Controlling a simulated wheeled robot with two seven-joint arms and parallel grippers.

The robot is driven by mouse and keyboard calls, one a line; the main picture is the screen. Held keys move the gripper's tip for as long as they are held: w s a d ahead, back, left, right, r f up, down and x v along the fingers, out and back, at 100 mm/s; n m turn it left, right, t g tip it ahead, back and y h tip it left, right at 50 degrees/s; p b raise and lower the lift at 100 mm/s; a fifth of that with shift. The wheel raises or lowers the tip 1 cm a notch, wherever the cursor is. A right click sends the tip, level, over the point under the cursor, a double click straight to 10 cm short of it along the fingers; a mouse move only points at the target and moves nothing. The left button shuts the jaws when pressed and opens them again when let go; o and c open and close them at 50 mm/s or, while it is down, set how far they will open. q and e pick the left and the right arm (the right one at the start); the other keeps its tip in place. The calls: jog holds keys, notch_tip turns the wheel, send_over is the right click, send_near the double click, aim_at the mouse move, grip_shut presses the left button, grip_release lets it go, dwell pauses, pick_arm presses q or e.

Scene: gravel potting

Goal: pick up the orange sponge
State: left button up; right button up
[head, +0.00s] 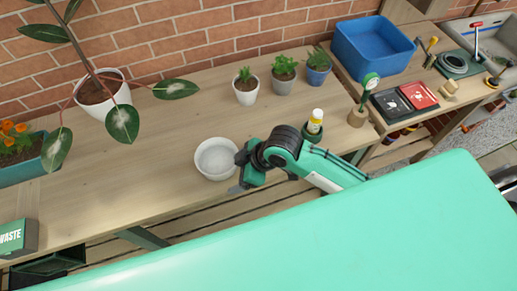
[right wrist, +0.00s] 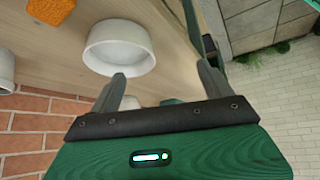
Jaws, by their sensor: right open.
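An orange block that looks like the sponge (right wrist: 50,9) shows at the top left of the right wrist view, cut off by the frame edge. I cannot make it out in the head view. My right gripper (head: 238,173) is open and empty, beside the right side of a white bowl (head: 215,159). In the right wrist view its two fingers (right wrist: 161,74) stand apart, with the bowl (right wrist: 120,48) beyond them and the orange block farther off, past the bowl. My left gripper is not in view.
Small potted plants (head: 284,74) stand along the back of the wooden bench (head: 160,140). A yellow-white bottle (head: 315,122) stands right of the bowl. A large white-potted plant (head: 103,97) stands at left. The bench left of the bowl is mostly clear.

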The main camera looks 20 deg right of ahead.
jog(key=w+d+r+n+g+h, duration=0.25)
jog(key=w+d+n, duration=0.25)
jog(key=w+d, duration=0.7)
jog(key=shift+g+y, duration=0.25)
jog(key=shift+y, duration=0.2)
jog(key=x, duration=0.2)
jog(key=d+p+x, duration=0.1)
jog(key=x, duration=0.2)
jog(key=s+p+x, duration=0.1)
jog(key=x, duration=0.2)
jog(key=shift+d+f, duration=0.15)
jog(key=shift+f, duration=0.15)
jog(key=shift+s+f+p, duration=0.1)
jog(key=shift+f+p, duration=0.4)
jog(key=shift+f, duration=0.05)
jog(key=p+x, duration=0.1)
jog(key=x, duration=0.2)
jog(key=shift+s+f, duration=0.15)
jog(key=shift+f, duration=0.15)
jog(key=shift+f+p, duration=0.3)
jog(key=shift+f, duration=0.15)
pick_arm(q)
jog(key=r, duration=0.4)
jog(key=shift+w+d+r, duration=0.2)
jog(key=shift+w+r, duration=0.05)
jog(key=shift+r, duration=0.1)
pick_arm(e)
jog(key=c, duration=1.1)
jog(key=shift+o, duration=0.2)
jog(key=shift+r, duration=0.1)
